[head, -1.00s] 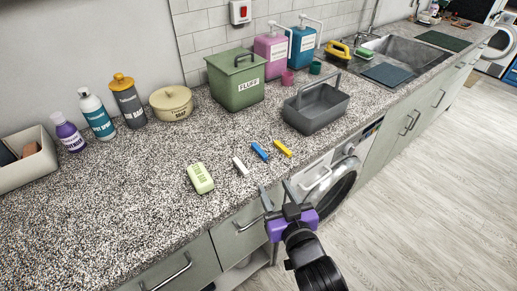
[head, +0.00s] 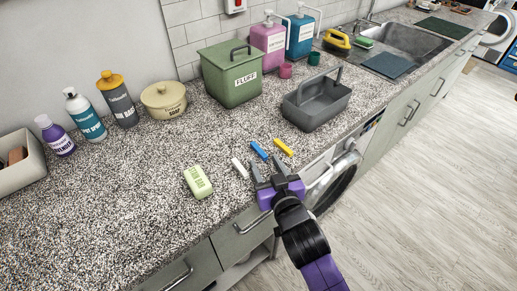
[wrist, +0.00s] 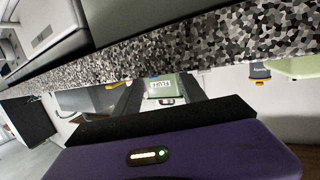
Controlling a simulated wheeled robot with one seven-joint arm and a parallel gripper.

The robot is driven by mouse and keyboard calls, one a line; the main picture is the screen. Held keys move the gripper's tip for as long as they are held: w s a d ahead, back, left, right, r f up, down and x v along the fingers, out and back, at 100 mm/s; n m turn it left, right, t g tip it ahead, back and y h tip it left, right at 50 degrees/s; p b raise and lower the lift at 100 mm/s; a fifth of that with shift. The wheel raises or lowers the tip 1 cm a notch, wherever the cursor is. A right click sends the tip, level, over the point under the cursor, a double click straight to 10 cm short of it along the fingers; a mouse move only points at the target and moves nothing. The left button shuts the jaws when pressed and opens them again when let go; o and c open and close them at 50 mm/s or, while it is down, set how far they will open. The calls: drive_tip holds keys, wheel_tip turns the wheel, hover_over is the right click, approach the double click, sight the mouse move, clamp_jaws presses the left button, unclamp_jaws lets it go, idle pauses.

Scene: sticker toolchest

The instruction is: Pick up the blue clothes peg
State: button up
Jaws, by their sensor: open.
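The blue clothes peg (head: 259,150) lies on the speckled counter in the head view, between a white peg (head: 240,168) on the left and a yellow peg (head: 284,147) on the right. My gripper (head: 269,168) is open and empty. In the head view its fingertips are just in front of the blue peg, near the counter's front edge, apart from it. In the wrist view the two dark fingers (wrist: 162,92) stand spread apart. I cannot make out the blue peg in the wrist view.
A green soap bar (head: 197,182) lies left of the pegs. A grey caddy (head: 317,105) and a green FLUFF bin (head: 231,73) stand behind them. Bottles and a cream tin (head: 164,100) line the wall. The counter's left middle is clear.

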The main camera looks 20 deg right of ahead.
sight(261, 152)
drive_tip(key=shift+r+p+x, duration=0.2)
drive_tip(key=shift+p+x, duration=0.25)
drive_tip(key=shift+x, duration=1.8)
drive_tip(key=shift+d, duration=0.2)
clamp_jaws()
